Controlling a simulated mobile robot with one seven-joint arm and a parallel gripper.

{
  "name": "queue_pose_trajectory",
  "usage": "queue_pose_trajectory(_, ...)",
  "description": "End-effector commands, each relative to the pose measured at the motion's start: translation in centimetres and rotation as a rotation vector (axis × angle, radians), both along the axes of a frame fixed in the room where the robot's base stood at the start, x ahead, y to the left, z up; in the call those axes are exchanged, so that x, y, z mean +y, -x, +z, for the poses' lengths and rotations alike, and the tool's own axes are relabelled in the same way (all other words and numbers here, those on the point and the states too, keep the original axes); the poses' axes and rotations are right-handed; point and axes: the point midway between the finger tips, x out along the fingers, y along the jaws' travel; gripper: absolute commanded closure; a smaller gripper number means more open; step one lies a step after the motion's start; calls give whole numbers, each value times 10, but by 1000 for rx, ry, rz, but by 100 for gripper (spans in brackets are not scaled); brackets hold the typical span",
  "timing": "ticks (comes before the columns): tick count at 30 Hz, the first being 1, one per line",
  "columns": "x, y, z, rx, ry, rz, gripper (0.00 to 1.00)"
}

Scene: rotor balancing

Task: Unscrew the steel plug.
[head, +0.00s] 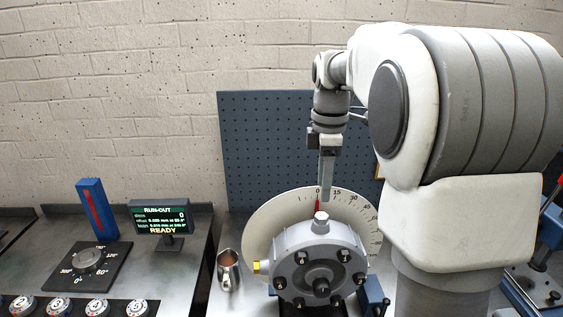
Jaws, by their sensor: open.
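The steel plug (320,217) is a pale, hex-like fitting standing upright on the top of the grey rotor hub (295,245). My gripper (326,194) points straight down just above the plug and slightly to its right, in front of the dial. It is open and seen nearly edge-on, so the gap between its fingers does not show. The tips look apart from the plug. A yellow plug (257,266) sticks out of the hub's left side. The hub's front face carries several dark bolts around a central shaft.
A pale dial plate (262,225) with a red pointer stands behind the rotor. A metal cup (228,269) stands left of it. A run-out display (159,217) reading READY, a knob panel (88,263) and several numbered round pieces are farther left. A blue pegboard (260,140) stands behind.

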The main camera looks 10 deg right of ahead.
Motion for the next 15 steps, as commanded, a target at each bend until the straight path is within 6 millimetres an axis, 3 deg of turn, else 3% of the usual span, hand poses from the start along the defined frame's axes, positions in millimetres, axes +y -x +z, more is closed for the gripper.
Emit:
queue_pose_trajectory(8, -4, -7, -9, 16, -1, 49, 43)
queue_pose_trajectory(15, -4, -6, -37, 15, -1, 47, 43)
